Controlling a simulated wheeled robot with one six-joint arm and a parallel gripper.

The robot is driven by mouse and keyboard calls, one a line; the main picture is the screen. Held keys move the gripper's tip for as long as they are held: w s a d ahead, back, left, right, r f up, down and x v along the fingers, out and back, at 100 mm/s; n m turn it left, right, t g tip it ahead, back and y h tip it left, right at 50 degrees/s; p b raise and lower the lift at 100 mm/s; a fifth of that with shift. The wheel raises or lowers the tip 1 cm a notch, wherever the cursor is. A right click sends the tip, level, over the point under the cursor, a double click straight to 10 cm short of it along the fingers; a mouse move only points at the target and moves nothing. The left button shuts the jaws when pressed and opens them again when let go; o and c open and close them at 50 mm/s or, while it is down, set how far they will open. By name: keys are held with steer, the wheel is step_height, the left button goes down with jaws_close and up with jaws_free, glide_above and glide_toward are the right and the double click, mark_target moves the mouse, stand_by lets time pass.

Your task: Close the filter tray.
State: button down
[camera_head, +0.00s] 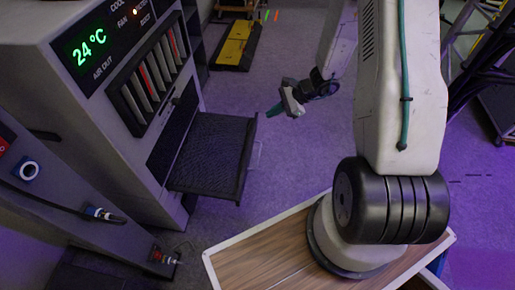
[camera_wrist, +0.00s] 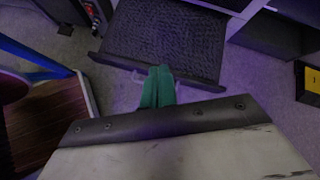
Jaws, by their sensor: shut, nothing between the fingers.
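The filter tray (camera_head: 216,153), dark with a mesh surface, stands pulled out of the grey cabinet (camera_head: 140,120). A thin pale handle (camera_head: 257,156) is on its front edge. My gripper (camera_head: 272,111) has green fingertips. It is shut and empty, just off the tray's front edge, towards the far corner in the head view. In the wrist view, the tray (camera_wrist: 165,30) fills the top middle, and my green fingertips (camera_wrist: 159,86) overlap its front edge and hide part of the handle. I cannot tell whether they touch.
The cabinet has a green display (camera_head: 88,49) and a slotted panel (camera_head: 154,76) above the tray. A wood-topped surface (camera_head: 260,262) lies below my arm. A yellow-and-black object (camera_head: 236,45) is on the floor at the back. Purple floor beyond the tray looks clear.

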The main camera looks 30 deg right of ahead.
steer(key=s+d+f+m+t+h, duration=0.1)
steer(key=s+d+f+m, duration=0.15)
steer(key=f, duration=0.45)
steer(key=s+d+f+m, duration=0.1)
steer(key=d+f+m, duration=0.15)
steer(key=f, duration=0.55)
glide_toward(259, 153)
steer(key=x, duration=0.5)
steer(key=w+a, duration=0.2)
steer(key=a, duration=0.1)
steer(key=shift+m, duration=0.4)
steer(key=shift+w+a+r, duration=0.1)
steer(key=shift+w+a, duration=0.1)
steer(key=shift+a, duration=0.05)
steer(key=shift+w, duration=0.1)
